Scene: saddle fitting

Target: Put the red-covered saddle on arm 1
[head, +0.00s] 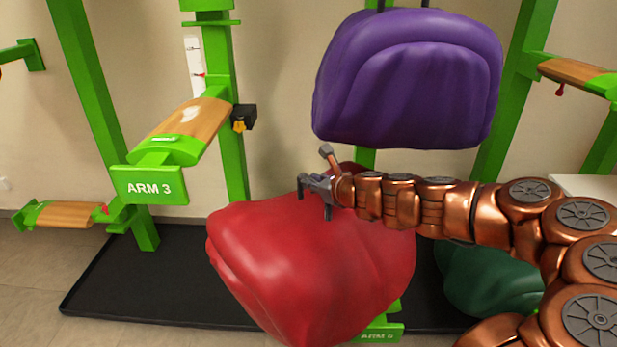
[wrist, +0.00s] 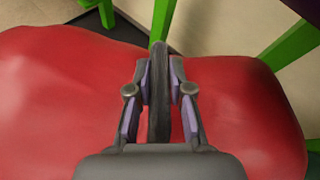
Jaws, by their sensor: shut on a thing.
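The red-covered saddle (head: 310,265) is large in the middle of the head view and tilted. It also fills much of the wrist view (wrist: 60,100). My gripper (head: 314,190) reaches in from the right at the saddle's top edge. In the wrist view its fingers (wrist: 159,85) are closed on a dark upright strip, which looks like a handle at the saddle's top. I cannot tell whether the saddle hangs free or rests on the rack arm below it. No label reading ARM 1 shows in either view.
A purple saddle (head: 410,80) is close above my arm. A dark green saddle (head: 490,280) sits low at right. An ARM 6 label (head: 377,335) shows beneath the red saddle. Another bare arm (head: 575,72) is at upper right.

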